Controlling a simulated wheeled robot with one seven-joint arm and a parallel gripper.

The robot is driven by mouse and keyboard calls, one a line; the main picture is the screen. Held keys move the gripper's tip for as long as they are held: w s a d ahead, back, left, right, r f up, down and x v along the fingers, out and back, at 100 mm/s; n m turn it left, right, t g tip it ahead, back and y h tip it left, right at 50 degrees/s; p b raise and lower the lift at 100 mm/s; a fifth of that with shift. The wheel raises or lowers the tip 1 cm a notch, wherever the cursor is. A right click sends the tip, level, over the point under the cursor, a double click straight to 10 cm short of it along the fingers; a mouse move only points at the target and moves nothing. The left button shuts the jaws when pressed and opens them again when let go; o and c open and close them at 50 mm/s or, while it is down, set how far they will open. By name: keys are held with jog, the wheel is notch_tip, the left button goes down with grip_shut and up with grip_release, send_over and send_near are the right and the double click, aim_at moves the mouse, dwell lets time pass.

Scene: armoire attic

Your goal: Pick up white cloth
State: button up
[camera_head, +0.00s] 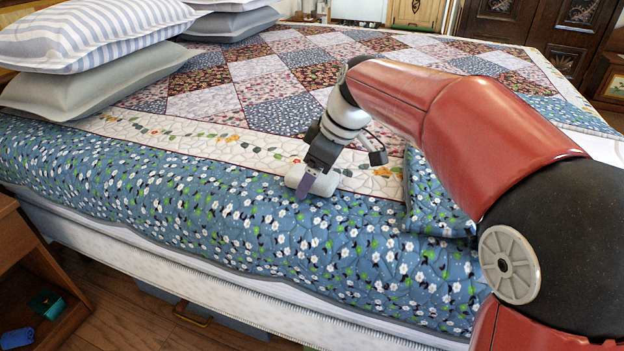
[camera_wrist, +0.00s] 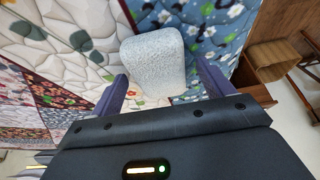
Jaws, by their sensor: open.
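The white cloth (camera_wrist: 153,62) is a pale, speckled, rounded block lying on the quilt. In the wrist view it sits between and just beyond the two purple fingers of my gripper (camera_wrist: 160,95), which are open on either side of it. In the head view the cloth (camera_head: 325,184) lies near the front edge of the bed, partly hidden behind my gripper (camera_head: 304,186). My gripper points down at it. I cannot tell whether either finger touches the cloth.
The bed's patchwork quilt (camera_head: 262,98) has a blue flowered border. Pillows (camera_head: 85,35) are stacked at the upper left. A folded part of the quilt (camera_head: 432,200) lies right of my gripper. A wooden nightstand (camera_head: 25,265) with small items stands at the lower left.

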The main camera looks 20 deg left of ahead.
jog(key=c, duration=1.1)
jog(key=shift+o, duration=0.2)
jog(key=shift+r, duration=0.15)
notch_tip(320, 180, up, 20)
jog(key=p, duration=0.3)
jog(key=shift+r, duration=0.1)
